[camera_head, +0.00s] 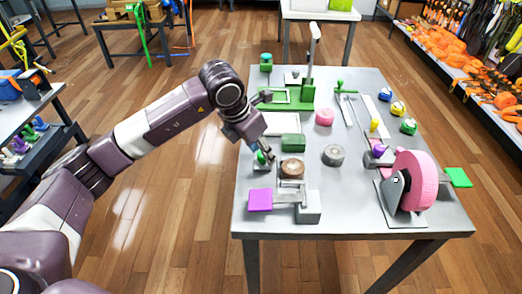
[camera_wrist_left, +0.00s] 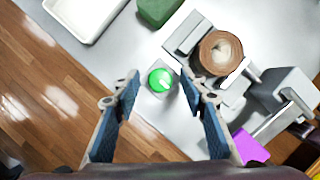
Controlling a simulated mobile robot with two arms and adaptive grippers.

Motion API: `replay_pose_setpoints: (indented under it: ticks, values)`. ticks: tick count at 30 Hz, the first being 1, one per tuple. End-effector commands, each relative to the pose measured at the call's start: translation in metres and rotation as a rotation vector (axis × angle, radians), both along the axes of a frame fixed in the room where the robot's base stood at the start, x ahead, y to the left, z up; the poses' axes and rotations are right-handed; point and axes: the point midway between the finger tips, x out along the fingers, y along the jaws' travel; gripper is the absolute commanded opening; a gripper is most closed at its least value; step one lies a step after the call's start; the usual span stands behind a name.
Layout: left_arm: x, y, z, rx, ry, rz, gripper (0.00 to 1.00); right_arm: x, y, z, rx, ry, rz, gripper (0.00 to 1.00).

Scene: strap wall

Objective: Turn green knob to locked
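The green knob (camera_wrist_left: 161,80) is a round, bright green disc with a paler pointer mark. It sits on a small grey plate at the left edge of the table, and it also shows small and partly covered in the head view (camera_head: 261,156). My left gripper (camera_wrist_left: 160,86) is open, with one finger on each side of the knob. I cannot tell whether the fingertips touch it. The same gripper (camera_head: 263,158) points down at the knob in the head view. No locked label is readable. My right gripper is not in view.
Close right of the knob is a brown round piece (camera_head: 292,168) on a grey fixture. A green block (camera_head: 293,143) and a white tray (camera_head: 283,124) lie behind. A purple square (camera_head: 260,199) is in front. A pink wheel (camera_head: 414,182) stands at the right.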

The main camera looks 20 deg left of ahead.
Motion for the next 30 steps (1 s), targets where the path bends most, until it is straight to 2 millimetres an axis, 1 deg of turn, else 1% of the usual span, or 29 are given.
replay_pose_setpoints:
  ticks: [2,5,8,15,18,21,25,30]
  values:
    - [0.000,0.000,0.001,0.000,-0.001,0.000,0.39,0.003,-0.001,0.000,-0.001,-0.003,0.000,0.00]
    - [-0.002,0.002,0.009,-0.001,-0.003,0.000,0.39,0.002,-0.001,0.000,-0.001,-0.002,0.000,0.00]
    - [-0.007,0.005,0.024,-0.001,-0.004,0.002,0.39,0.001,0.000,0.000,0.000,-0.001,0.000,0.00]
    - [-0.024,0.015,0.072,0.000,-0.006,0.001,0.39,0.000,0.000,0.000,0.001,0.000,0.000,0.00]
    - [-0.031,0.018,0.089,0.000,-0.005,0.000,0.39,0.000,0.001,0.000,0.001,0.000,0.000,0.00]
    - [-0.035,0.021,0.101,0.000,-0.002,0.000,0.39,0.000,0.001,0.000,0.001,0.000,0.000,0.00]
    - [-0.039,0.023,0.109,0.001,0.000,0.000,0.39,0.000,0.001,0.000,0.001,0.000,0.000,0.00]
    - [-0.040,0.023,0.111,0.000,0.000,0.000,0.39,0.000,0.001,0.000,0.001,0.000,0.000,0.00]
